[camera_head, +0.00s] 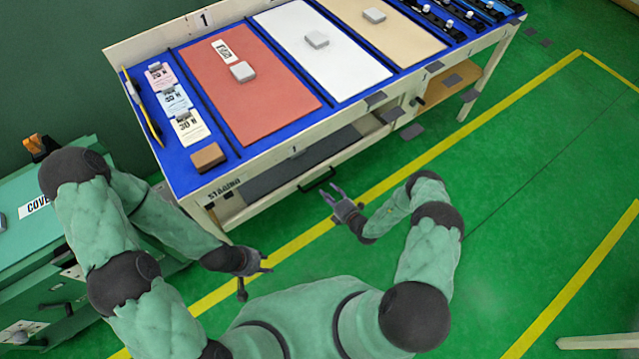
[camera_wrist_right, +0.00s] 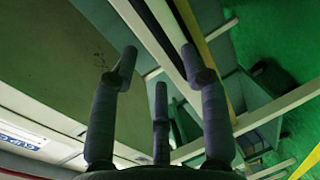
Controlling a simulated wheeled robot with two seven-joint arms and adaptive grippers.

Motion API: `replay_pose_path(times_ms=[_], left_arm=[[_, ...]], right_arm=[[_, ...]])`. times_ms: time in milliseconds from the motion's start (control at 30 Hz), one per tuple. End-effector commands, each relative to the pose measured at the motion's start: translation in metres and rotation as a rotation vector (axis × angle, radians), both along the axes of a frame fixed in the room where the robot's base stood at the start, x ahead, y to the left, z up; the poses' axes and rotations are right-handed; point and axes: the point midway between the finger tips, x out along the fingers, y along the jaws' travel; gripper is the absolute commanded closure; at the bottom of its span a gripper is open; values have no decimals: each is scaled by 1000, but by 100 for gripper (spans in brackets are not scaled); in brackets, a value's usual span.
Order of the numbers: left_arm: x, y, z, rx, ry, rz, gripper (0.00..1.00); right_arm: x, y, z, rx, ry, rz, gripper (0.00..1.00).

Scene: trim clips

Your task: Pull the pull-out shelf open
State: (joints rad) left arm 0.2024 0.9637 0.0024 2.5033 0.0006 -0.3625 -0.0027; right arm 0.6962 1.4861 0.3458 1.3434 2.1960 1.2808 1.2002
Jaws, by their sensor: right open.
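The pull-out shelf (camera_head: 262,200) is under the left part of the blue-topped workbench, with its pale front rail along the bench's front side. Its black handle (camera_head: 318,179) sticks out from this rail. My right gripper (camera_head: 331,194) is open and empty, just in front of the handle and apart from it as far as I can tell. In the right wrist view its spread fingers (camera_wrist_right: 158,75) face pale rails and panels; I cannot make out the handle there. My left gripper (camera_head: 257,280) is open and empty, low in front of the bench's left end.
The workbench top (camera_head: 222,160) carries red, white and tan mats with grey blocks, paper labels and a brown block (camera_head: 208,157). A green cabinet (camera_head: 40,245) stands at the left.

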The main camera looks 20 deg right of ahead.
Motion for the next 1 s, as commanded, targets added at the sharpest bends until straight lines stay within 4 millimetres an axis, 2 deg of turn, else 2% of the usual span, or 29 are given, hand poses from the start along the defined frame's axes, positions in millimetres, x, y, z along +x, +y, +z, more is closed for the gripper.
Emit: replay_pose_path(times_ms=[200, 400, 833, 867, 1000], left_arm=[[0, 0, -16, 0, 0, 0, 60], [0, 0, -23, 0, 0, 0, 60], [0, 0, -24, 0, 0, 0, 60], [0, 0, -24, 0, 0, 0, 60], [0, 0, -24, 0, 0, 0, 60]], right_arm=[[36, 15, -10, -2, -3, 6, 54], [58, 22, -14, -2, -2, 4, 54], [66, 25, -14, -1, -1, 2, 54], [66, 25, -15, -1, -1, 2, 60], [66, 25, -15, -1, -1, 2, 99]])
